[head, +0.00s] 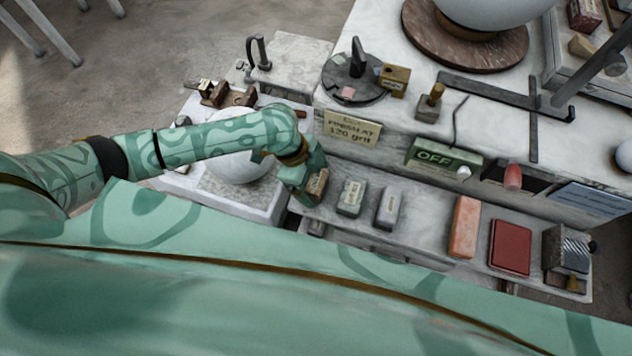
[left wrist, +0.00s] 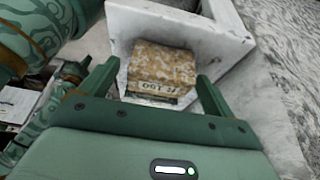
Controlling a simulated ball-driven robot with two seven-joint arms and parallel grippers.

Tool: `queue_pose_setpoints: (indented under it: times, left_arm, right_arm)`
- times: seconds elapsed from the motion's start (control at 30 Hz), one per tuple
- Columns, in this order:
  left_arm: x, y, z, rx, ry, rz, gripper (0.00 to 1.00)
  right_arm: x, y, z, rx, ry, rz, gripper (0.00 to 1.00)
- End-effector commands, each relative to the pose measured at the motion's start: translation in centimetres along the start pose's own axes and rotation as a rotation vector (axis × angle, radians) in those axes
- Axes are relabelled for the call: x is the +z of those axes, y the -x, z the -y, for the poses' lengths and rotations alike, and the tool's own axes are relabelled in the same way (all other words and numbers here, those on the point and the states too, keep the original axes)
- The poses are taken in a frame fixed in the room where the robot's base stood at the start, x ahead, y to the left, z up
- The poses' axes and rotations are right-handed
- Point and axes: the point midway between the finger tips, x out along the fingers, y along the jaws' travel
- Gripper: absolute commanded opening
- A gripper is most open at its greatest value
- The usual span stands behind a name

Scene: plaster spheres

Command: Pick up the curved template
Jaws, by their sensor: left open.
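I cannot make out for certain which piece is the curved template. A dark, curved upright piece (head: 262,52) stands on a pale slab at the upper left in the head view, well away from my grippers. My left gripper (head: 312,190) is low over the left end of the pale shelf, at a tan speckled block (head: 319,182). In the left wrist view my left gripper (left wrist: 158,84) is open, its fingers apart with the same block (left wrist: 165,62) between and just beyond them. The block carries a partly legible label.
Several blocks line the shelf to the right, among them a grey one (head: 389,208), an orange one (head: 465,227) and a red one (head: 511,247). A white sphere (head: 238,160) sits left of my gripper, behind my forearm. The bench (head: 350,118) rises behind the shelf.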

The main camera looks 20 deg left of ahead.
Motion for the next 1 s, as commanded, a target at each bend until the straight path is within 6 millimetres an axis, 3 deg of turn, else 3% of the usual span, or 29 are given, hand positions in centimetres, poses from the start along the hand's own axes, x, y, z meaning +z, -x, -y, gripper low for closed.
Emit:
queue_pose_setpoints:
  times: [0.1, 0.33, 0.5, 0.53, 0.83, 1.0]
  left_arm:
    - [0.0, -1.2, 0.0, -0.001, 0.001, -0.001, 0.89]
    - [0.0, -1.2, 0.1, -0.002, 0.0, 0.0, 0.89]
    - [0.0, -1.2, 0.1, -0.002, 0.0, 0.0, 0.42]
    - [0.0, -1.2, 0.1, -0.002, 0.0, 0.0, 0.39]
    - [-0.1, -1.1, 0.1, -0.002, 0.0, 0.0, 0.39]
    - [-0.6, 0.3, 0.1, -0.003, -0.003, 0.0, 0.39]
  right_arm:
    - [0.1, -0.3, 0.0, 0.0, 0.0, 0.001, 0.0]
    - [0.1, -0.2, 0.0, 0.0, 0.001, 0.001, 0.0]
    - [0.1, -0.2, 0.0, 0.0, 0.001, 0.001, 0.0]
    - [0.1, -0.2, 0.0, 0.0, 0.001, 0.001, 0.0]
    - [0.1, -0.2, 0.0, -0.001, 0.001, 0.001, 0.0]
    - [0.0, 0.2, 0.0, 0.0, 0.001, 0.001, 0.0]
